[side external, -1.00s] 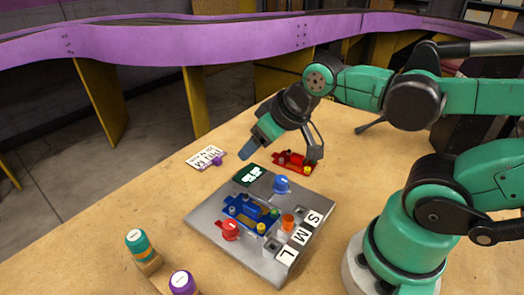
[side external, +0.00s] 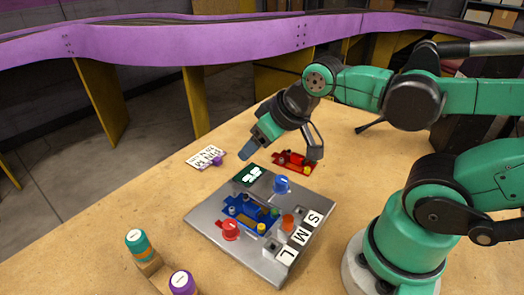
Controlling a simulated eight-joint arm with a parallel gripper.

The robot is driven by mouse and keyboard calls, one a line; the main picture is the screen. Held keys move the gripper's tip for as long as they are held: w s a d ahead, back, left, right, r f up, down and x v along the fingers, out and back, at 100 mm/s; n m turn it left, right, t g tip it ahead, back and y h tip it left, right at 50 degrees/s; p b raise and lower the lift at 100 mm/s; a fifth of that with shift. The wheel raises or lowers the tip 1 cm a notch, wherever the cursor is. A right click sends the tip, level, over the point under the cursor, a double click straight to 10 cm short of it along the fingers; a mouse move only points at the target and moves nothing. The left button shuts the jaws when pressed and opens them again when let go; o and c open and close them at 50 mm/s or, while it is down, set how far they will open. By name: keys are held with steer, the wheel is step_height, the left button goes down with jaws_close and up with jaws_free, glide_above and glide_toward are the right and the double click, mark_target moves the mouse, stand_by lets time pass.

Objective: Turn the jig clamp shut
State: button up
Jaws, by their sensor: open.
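The jig is a grey metal plate (side external: 203,221) on the wooden table, with a blue car-shaped piece (side external: 250,208) in its middle. A red knob (side external: 230,230) stands at its front left, a blue knob (side external: 281,184) at its back and an orange peg (side external: 288,222) at its right. I cannot tell which of these is the clamp. My gripper (side external: 280,152) is open and empty, above and behind the plate, with one finger at each side. It touches none of the knobs.
A red car-shaped piece (side external: 293,163) lies behind the plate, close to my right finger. A white card (side external: 206,157) with a purple piece lies at the back left. Capped pegs, green (side external: 137,241) and purple (side external: 182,283), stand front left. White S, M, L tiles edge the plate.

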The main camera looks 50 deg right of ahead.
steer(key=shift+o, duration=0.4)
